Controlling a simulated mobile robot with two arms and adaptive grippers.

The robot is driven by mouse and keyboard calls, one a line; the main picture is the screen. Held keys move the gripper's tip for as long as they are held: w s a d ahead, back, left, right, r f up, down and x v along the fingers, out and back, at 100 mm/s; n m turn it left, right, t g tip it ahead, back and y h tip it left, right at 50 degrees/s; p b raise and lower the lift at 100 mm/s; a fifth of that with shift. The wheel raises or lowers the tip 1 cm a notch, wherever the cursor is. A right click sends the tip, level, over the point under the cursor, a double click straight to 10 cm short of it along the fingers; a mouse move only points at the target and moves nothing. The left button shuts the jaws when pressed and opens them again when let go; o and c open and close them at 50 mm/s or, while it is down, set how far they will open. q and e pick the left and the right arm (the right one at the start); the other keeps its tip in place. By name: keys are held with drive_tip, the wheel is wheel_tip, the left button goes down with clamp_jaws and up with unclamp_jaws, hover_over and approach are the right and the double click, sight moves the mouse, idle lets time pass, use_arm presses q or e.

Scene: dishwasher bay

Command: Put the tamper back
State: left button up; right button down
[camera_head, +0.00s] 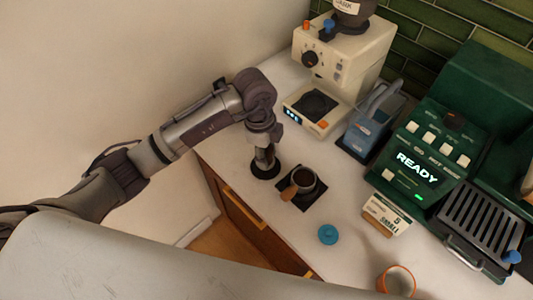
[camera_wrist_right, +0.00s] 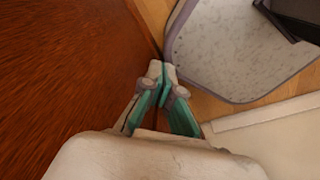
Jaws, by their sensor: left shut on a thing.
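My left gripper (camera_head: 264,140) comes in from the left and points down over the counter near its front edge. It is shut on the tamper (camera_head: 264,158), of which a metallic part shows below the fingers. A dark round piece (camera_head: 263,172) is directly beneath; I cannot tell whether the tamper touches it or stands in it. My right gripper (camera_wrist_right: 161,75) shows only in the right wrist view. Its green-sided fingers are together with nothing seen between them, low beside a brown wood panel (camera_wrist_right: 70,70).
A portafilter (camera_head: 305,180) with a wooden handle sits on a black mat (camera_head: 318,196), close right of the tamper. Behind are a cream grinder (camera_head: 340,50) and a blue container (camera_head: 366,130). The green machine (camera_head: 425,160) reads READY. A blue disc (camera_head: 328,235), card (camera_head: 386,214) and cup (camera_head: 398,281) stand nearer.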

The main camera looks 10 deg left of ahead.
use_arm(q)
drive_tip(key=shift+f, duration=1)
drive_tip(key=o, duration=1.1)
drive_tip(key=shift+o, duration=0.2)
use_arm(e)
drive_tip(key=shift+s+a+r, duration=0.25)
drive_tip(key=shift+s+a, duration=0.05)
drive_tip(key=shift+s, duration=0.15)
drive_tip(key=shift+d, duration=0.1)
